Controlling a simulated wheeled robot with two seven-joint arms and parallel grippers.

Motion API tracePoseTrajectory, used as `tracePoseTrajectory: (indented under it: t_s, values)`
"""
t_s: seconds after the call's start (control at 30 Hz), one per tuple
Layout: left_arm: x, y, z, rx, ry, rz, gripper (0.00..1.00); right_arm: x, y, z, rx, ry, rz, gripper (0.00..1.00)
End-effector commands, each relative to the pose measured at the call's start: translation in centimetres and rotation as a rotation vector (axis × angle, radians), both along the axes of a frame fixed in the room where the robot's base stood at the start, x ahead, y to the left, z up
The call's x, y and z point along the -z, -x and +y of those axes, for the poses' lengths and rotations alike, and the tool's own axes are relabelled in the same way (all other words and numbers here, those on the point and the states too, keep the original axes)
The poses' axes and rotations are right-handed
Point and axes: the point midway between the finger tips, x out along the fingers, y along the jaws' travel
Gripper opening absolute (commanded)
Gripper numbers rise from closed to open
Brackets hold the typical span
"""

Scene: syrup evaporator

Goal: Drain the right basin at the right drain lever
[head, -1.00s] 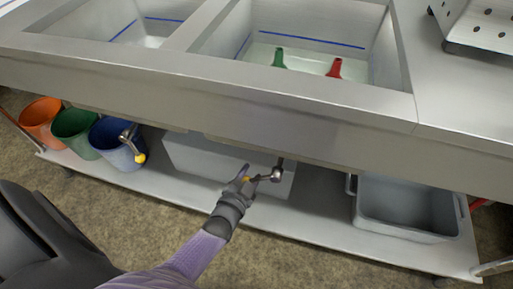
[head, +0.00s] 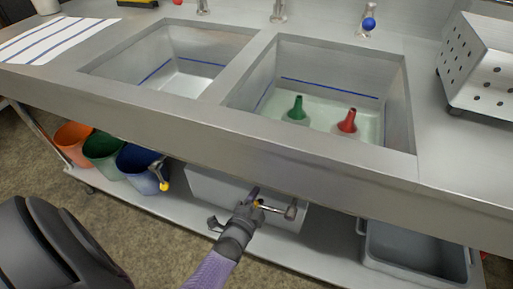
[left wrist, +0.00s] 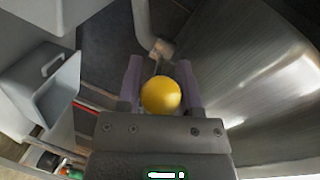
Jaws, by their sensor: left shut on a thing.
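The right basin (head: 398,105) holds shallow, clear water, its surface below the blue line on the wall. A green funnel-shaped thing (head: 297,112) and a red one (head: 347,122) stand in it. Under the counter, the right drain lever (head: 275,208) runs sideways from its pipe and ends in a yellow ball knob, which also shows in the left wrist view (left wrist: 161,95). My left gripper (head: 256,202) is shut on that knob, with one finger on each side of it. The fingers partly hide the knob in the head view. My right gripper is out of view.
The left drain lever (head: 160,174) hangs down with its yellow knob. Orange (head: 74,142), green (head: 103,150) and blue (head: 137,166) buckets stand on the lower shelf. A grey tub (head: 415,250) stands at right. The counter's front edge overhangs my left gripper.

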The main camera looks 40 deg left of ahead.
Motion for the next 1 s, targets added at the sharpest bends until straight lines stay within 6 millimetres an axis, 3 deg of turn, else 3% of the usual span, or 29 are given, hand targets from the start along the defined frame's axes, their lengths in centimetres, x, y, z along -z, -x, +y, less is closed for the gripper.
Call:
tracePoseTrajectory:
  t_s: [0.4, 0.43, 0.6, 0.87, 1.0]
  values:
    - [-0.1, -0.1, 0.0, 0.0, -0.007, -0.001, 0.0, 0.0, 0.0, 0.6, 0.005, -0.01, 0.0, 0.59]
    - [-0.1, -0.1, 0.0, 0.0, -0.007, -0.001, 0.48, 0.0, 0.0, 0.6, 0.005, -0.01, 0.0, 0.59]
    - [-0.1, 0.0, 0.0, 0.0, -0.006, 0.0, 0.81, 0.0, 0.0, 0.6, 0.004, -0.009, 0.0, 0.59]
    - [-0.3, 0.4, -0.1, 0.0, -0.005, 0.001, 0.81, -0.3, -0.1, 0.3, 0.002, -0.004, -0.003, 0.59]
    - [-1.2, 3.2, -0.9, 0.0, -0.004, 0.002, 0.81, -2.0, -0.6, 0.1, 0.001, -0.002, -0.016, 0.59]
